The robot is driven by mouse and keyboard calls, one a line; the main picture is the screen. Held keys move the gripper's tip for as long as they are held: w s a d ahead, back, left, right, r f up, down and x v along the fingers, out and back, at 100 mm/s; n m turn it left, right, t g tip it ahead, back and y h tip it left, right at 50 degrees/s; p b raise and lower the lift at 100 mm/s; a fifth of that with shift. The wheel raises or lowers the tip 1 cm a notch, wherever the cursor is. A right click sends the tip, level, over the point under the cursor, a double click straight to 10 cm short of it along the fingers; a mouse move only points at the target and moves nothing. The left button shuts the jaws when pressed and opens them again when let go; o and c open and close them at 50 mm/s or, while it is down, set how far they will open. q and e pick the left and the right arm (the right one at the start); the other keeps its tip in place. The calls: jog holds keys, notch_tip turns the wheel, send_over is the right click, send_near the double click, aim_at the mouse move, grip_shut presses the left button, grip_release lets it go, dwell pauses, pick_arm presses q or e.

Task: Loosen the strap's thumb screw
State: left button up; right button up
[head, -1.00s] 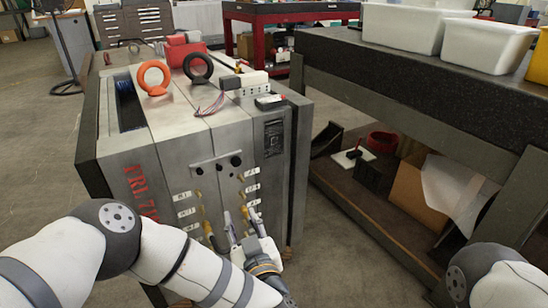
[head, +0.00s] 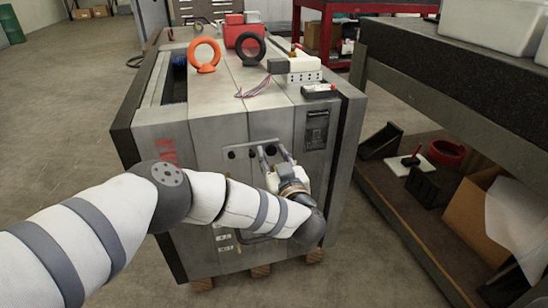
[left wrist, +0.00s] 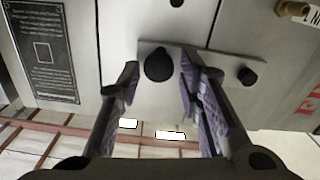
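The strap (head: 241,153) is a flat grey metal bar on the front face of the steel mould base (head: 215,118). It also shows in the left wrist view (left wrist: 209,82). A round black thumb screw (left wrist: 159,64) sits on it, between the two fingers of my left gripper (left wrist: 159,82). The fingers are open, one on each side, with a visible gap to the screw. A second black knob (left wrist: 246,76) is at the strap's other end. In the head view my left gripper (head: 275,154) is at the strap's right end and partly hides it. My right gripper is out of view.
An orange ring (head: 204,54), a black ring (head: 249,48) and a white block (head: 302,66) stand on top of the mould base. A dark-topped bench (head: 455,85) with a lower shelf stands to the right.

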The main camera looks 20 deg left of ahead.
pick_arm(q)
jog(key=shift+w, duration=0.15)
grip_shut()
jog(key=shift+n, duration=0.3)
jog(key=n, duration=0.9)
jog(key=shift+a, duration=0.1)
jog(key=n+b, duration=0.1)
jog(key=n, duration=0.5)
jog(key=shift+f+n, duration=0.15)
jog(key=shift+n, duration=0.15)
jog(key=n+b, duration=0.1)
jog(key=n, duration=0.4)
jog(key=shift+n, duration=0.3)
